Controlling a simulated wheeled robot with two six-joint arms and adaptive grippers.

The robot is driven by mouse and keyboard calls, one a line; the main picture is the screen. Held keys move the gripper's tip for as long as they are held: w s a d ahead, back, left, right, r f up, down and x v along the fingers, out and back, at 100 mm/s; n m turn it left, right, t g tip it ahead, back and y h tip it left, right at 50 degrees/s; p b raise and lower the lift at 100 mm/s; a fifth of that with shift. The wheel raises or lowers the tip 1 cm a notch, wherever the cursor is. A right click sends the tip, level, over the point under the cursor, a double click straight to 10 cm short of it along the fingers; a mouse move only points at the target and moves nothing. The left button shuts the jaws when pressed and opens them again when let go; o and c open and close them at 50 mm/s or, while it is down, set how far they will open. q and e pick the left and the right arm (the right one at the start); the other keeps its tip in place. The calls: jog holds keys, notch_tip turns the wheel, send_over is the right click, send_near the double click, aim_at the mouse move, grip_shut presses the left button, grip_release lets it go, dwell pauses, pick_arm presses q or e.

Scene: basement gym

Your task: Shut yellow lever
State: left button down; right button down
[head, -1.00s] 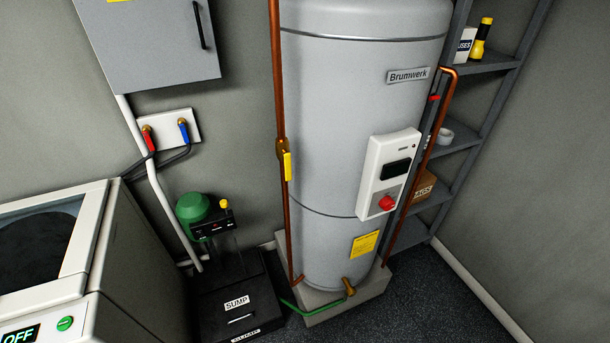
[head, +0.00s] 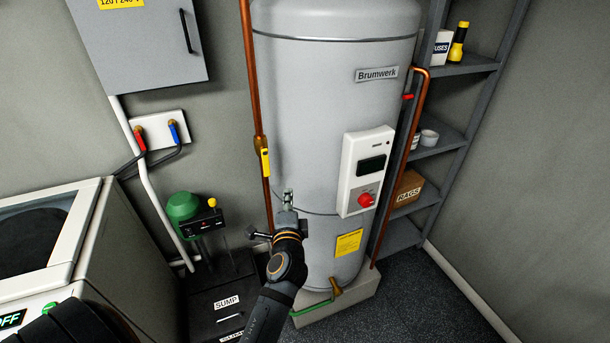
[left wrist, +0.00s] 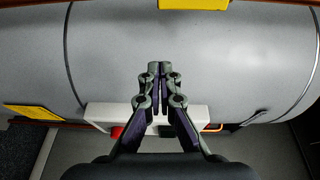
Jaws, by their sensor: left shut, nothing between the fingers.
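The yellow lever (head: 265,160) sits on the upright copper pipe (head: 251,90) just left of the grey tank. It lies along the pipe, its length pointing down. My left gripper (head: 287,197) is in front of the tank, lower than the lever and a little to its right, apart from it. Its fingers are together with nothing between them. In the left wrist view the lever (left wrist: 193,4) is cut off at the top edge, beyond the closed fingertips (left wrist: 159,66). My right gripper is not in view.
The tank (head: 320,110) carries a white control box (head: 365,150) with a red knob. A sump unit (head: 222,285) with a green motor stands below left. Red and blue valves are on the wall plate (head: 165,125). A washer stands far left, a shelf (head: 455,140) right.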

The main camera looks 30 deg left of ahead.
aim_at(266, 163)
pick_arm(q)
notch_tip(266, 163, up, 2)
jog(key=w+a, duration=0.5)
jog(key=a, duration=0.2)
jog(key=shift+w+a+p, duration=0.3)
jog(key=shift+w, duration=0.05)
dwell(0.4)
